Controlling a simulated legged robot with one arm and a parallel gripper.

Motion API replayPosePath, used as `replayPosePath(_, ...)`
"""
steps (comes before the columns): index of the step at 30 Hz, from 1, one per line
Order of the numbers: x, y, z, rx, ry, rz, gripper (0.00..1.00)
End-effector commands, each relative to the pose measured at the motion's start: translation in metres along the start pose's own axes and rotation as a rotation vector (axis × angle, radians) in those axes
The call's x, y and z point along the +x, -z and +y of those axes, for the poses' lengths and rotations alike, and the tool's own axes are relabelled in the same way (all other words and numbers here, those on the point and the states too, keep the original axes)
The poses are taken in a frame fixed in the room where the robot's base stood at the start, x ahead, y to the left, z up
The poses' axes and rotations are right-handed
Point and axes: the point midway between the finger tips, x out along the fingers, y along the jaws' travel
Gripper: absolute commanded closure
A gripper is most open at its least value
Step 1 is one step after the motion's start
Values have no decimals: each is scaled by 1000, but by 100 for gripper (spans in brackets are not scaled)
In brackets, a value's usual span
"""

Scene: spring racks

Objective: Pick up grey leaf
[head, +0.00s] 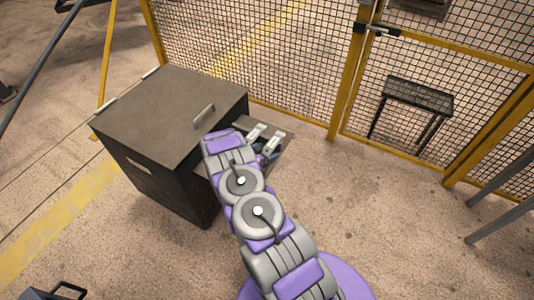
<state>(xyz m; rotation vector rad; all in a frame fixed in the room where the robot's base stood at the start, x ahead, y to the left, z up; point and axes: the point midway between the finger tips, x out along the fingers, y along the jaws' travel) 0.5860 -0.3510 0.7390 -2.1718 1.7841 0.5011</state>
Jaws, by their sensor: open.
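My gripper (268,135) is open, its two pale fingers apart, over an open drawer (289,143) on the right side of a dark cabinet. Small dark and bluish shapes (270,154) show in the drawer beside the fingers. They are too small and too covered to name. I cannot pick out a grey leaf for certain. My arm hides the near left part of the drawer.
The brown-topped cabinet (170,105) stands left of my arm. A yellow-framed mesh fence (346,85) runs behind, with a small dark table (418,94) beyond it. Grey posts (503,192) stand at the right edge. Floor to the right is clear.

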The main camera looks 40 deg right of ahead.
Motion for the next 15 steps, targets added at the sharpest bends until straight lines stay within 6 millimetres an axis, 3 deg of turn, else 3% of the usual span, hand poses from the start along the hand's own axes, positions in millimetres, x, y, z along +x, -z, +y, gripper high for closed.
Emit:
replayPosePath(3,-1,0,0,-1,1,0,11)
replayPosePath(15,-1,0,-1,-1,1,1,49)
